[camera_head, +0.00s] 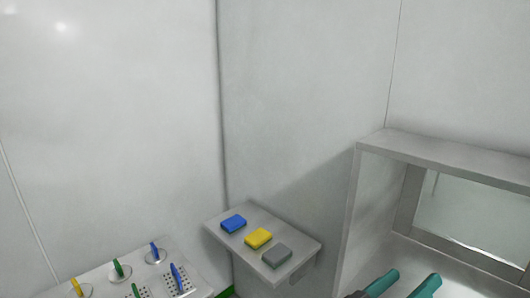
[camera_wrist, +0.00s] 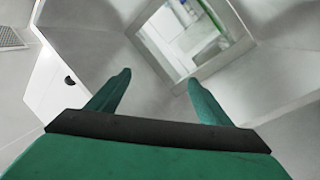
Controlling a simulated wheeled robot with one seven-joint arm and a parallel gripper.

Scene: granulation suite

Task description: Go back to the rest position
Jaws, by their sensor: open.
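My gripper (camera_head: 405,285) shows at the bottom right of the head view, with two teal fingers apart and nothing between them. In the wrist view my gripper (camera_wrist: 158,88) is also open and empty. It points toward a pale metal box-like recess with a window (camera_wrist: 185,35). In the head view the gripper is in front of the lower part of this metal housing (camera_head: 365,200). The rest of my arm is out of the head view. No fingertip contact with a surface can be made out.
A small wall shelf (camera_head: 290,232) holds a blue block (camera_head: 233,224), a yellow block (camera_head: 258,238) and a grey block (camera_head: 276,255). At the lower left, a perforated rack (camera_head: 150,285) carries several coloured-handled tools. Plain walls stand behind; the space above the shelf is clear.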

